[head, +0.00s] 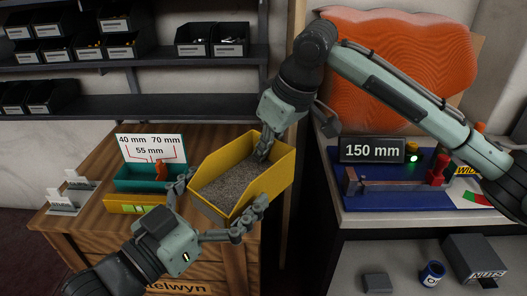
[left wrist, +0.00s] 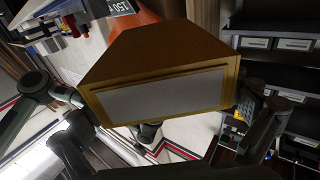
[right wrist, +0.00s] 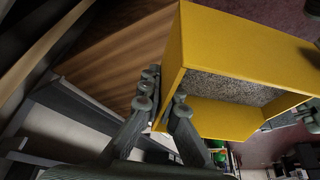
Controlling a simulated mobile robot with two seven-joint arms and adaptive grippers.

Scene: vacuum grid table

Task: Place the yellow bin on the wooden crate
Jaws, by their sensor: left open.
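The yellow bin (head: 278,168), filled with grey granules, is tilted in the air at the right edge of the wooden crate (head: 85,222). My right gripper (head: 262,150) reaches down from above and its fingers close on the bin's back wall; in the right wrist view the wall edge (right wrist: 172,75) lies between them. My left gripper (head: 217,203) is open, one finger on each side of the bin's lower end. In the left wrist view the bin's face with a blank pale label (left wrist: 165,88) fills the space between the fingers; contact cannot be told.
On the crate stand a teal bin (head: 135,178), a yellow box (head: 122,206), a dimension sign (head: 150,148) and small grey holders (head: 68,200). To the right, a bench carries a blue fixture (head: 375,198) and a 150 mm display (head: 371,149). Shelves with black bins stand behind.

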